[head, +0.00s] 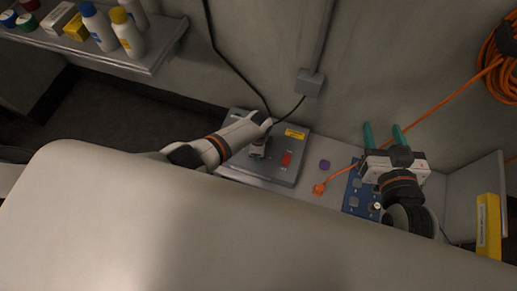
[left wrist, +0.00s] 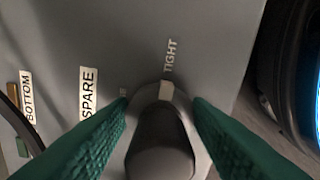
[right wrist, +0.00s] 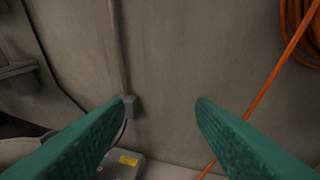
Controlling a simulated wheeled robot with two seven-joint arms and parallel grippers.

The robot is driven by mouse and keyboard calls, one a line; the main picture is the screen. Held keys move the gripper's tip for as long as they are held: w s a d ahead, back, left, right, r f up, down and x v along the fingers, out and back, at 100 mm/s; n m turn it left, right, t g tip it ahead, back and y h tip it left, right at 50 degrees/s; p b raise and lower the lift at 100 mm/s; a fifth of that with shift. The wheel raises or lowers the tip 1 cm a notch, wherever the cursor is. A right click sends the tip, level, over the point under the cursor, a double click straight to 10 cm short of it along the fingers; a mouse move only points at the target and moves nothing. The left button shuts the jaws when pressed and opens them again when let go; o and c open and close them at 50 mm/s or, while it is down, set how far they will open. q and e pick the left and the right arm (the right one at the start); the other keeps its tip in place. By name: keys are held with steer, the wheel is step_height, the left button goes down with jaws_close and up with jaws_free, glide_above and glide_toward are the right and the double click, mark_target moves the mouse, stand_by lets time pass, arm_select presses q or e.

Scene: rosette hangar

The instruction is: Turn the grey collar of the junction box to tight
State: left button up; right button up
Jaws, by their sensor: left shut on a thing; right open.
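The grey junction box (head: 285,170) sits on the bench by the wall; its face in the left wrist view (left wrist: 215,40) carries the labels TIGHT (left wrist: 170,56), SPARE (left wrist: 88,93) and BOTTOM (left wrist: 27,95). The grey collar (left wrist: 180,103) has a white mark that points at the TIGHT label, nearly in line with it. A dark rounded part (left wrist: 160,145) stands in its middle. My left gripper (left wrist: 160,112) is shut on the collar, a green finger on each side. My right gripper (head: 384,135) is open and empty, pointing at the wall, well right of the box.
A red part (head: 286,159) and yellow label (head: 295,134) are on the box. A purple piece (head: 324,165), an orange plug (head: 318,188) with its cable and a blue panel (head: 354,200) lie to its right. Bottles (head: 127,35) stand on the upper left shelf. A yellow box (head: 488,225) stands far right.

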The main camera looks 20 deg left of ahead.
arm_select(q)
steer(key=o, duration=1)
step_height(320, 180, up, 3)
steer(key=shift+r+p, duration=0.1)
steer(key=shift+p, duration=1.1)
step_height(320, 180, up, 3)
steer(key=shift+r+p, duration=0.1)
steer(key=shift+p, duration=0.9)
step_height(320, 180, up, 3)
steer(key=shift+f+p, duration=0.15)
steer(key=shift+p, duration=0.75)
step_height(320, 180, up, 2)
steer(key=shift+r+p, duration=0.15)
steer(key=shift+p, duration=0.35)
steer(key=shift+r, duration=0.3)
arm_select(e)
steer(key=s+d+f+g+h, duration=0.3)
steer(key=s+d+f+g, duration=0.2)
steer(key=s+f+g, duration=0.6)
steer(key=shift+s+f+m, duration=0.15)
steer(key=shift+s+m, duration=0.15)
steer(key=shift+s, duration=0.55)
